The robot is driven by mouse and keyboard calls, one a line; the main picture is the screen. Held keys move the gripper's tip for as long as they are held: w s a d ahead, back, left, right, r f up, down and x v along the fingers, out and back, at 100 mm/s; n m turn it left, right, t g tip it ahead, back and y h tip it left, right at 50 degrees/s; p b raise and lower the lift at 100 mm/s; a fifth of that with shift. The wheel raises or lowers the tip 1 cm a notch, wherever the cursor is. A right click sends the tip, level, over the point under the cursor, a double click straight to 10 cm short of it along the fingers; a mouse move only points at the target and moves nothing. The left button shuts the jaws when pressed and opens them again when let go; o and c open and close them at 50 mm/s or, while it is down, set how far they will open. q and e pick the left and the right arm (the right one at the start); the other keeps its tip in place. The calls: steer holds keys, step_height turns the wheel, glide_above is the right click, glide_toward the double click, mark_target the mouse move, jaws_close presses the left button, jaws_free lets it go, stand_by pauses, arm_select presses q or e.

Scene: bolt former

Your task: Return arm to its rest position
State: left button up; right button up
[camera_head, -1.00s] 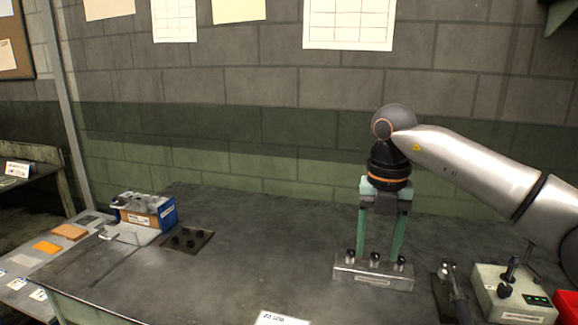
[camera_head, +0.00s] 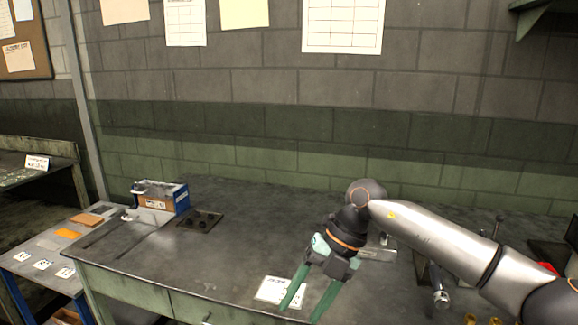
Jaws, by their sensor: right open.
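My right gripper (camera_head: 307,298) has two green fingers spread apart with nothing between them. It hangs tilted near the front edge of the grey workbench (camera_head: 215,265), its fingers pointing down and to the left, close to a white label card (camera_head: 275,291). My right arm (camera_head: 430,240) comes in from the right. The metal block (camera_head: 378,253) on the bench is mostly hidden behind my right arm. My left gripper is not in view.
A blue and cardboard box (camera_head: 165,198) and a dark plate with black knobs (camera_head: 201,221) stand at the back left. A lever handle (camera_head: 440,292) stands under my forearm. A lower side table (camera_head: 60,250) is at the left. The bench's middle is clear.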

steer(key=s+a+r+m+g+y+p, duration=0.2)
steer(key=s+a+y, duration=0.6)
steer(key=a+y, duration=0.4)
steer(key=w+d+f+m+t+h+p, duration=0.2)
steer(key=d+f+m+t+h, duration=0.3)
steer(key=m+t, duration=0.65)
steer(key=w+d+f+m+t+h+p, duration=0.25)
steer(key=d+f+m+t, duration=0.5)
steer(key=m, duration=0.65)
steer(key=s+d+f+m+g+h, duration=0.2)
steer(key=s+d+f+m+h, duration=0.1)
steer(key=s+d+f, duration=0.4)
steer(key=s+d+f+m+g+h, duration=0.3)
steer(key=s+d+f+h, duration=0.2)
steer(key=s+f, duration=0.3)
steer(key=s+d, duration=0.1)
steer(key=s, duration=0.2)
steer(key=shift+d+f+p, duration=0.25)
steer(key=shift+d+p, duration=0.1)
steer(key=shift+p, duration=0.05)
